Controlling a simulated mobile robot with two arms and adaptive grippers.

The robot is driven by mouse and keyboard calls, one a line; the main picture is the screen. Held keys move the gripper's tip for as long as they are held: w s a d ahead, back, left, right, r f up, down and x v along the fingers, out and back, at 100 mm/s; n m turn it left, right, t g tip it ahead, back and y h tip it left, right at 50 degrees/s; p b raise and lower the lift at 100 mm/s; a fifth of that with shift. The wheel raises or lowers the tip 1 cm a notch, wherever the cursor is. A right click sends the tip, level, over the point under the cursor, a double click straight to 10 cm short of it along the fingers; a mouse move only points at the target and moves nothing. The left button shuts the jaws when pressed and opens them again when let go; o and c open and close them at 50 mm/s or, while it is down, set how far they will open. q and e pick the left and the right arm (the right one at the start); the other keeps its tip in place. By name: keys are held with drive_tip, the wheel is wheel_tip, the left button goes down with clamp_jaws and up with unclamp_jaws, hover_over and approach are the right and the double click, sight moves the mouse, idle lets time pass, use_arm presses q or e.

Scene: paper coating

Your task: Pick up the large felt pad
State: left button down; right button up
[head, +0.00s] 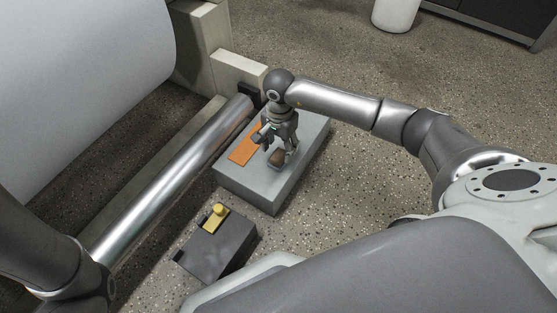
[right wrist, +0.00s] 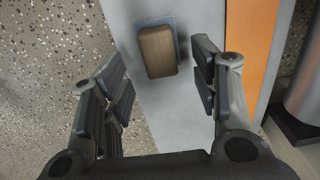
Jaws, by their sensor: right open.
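A brown wooden block with a thin blue-grey pad under it, which looks like the large felt pad (head: 276,158), sits on the grey block-shaped stand. In the right wrist view the felt pad (right wrist: 158,53) lies ahead between the fingers, slightly tilted, its blue-grey layer showing at the top and right edges. My right gripper (head: 277,146) is open above the pad, pointing down, with one finger on each side. In the right wrist view the right gripper (right wrist: 160,72) is empty, with gaps on both sides of the pad. My left gripper is out of view.
An orange strip (head: 246,143) lies on the stand (head: 268,192) beside the pad. A long metal roller (head: 165,180) runs along the left. A dark box (head: 218,250) with a yellow part (head: 216,216) stands nearer. The speckled floor is clear to the right.

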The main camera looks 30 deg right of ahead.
sight(280, 153)
wheel_tip(280, 153, down, 4)
drive_tip(key=b, duration=0.3)
drive_tip(key=c, duration=1.2)
drive_tip(key=shift+r+p, duration=0.15)
drive_tip(key=shift+p, duration=0.2)
